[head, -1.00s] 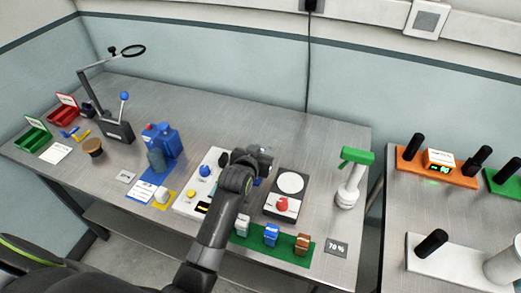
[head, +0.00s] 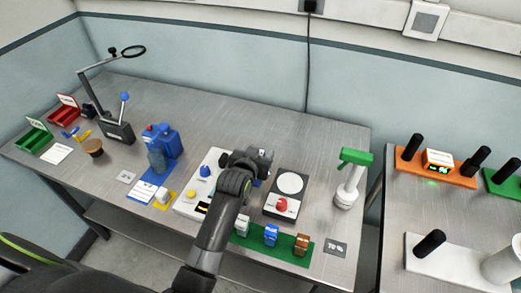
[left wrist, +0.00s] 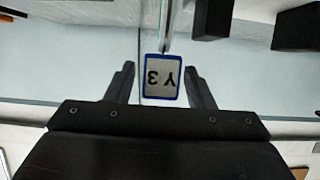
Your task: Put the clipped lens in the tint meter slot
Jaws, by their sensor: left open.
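My left gripper (head: 262,158) is over the bench, between a white panel and a black device. In the left wrist view its fingers (left wrist: 158,68) stand apart, on either side of a small blue-edged tag (left wrist: 162,78) marked Y3, seen upside down. Small gaps show between the tag and the fingers. Three clip-like pieces stand on a green mat (head: 296,257): a white one (head: 242,224), a blue one (head: 271,234) and a brown one (head: 302,244). I cannot tell which thing is the tint meter; no slot is clear, and my arm covers part of the panel. My right gripper is not in view.
The white panel (head: 186,207) has blue and yellow knobs. The black device (head: 269,208) has a white disc and red knob. A green-topped white stand (head: 346,195) is to the right. A blue machine (head: 168,139) and magnifier stand (head: 117,132) are left. The bench's back middle is clear.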

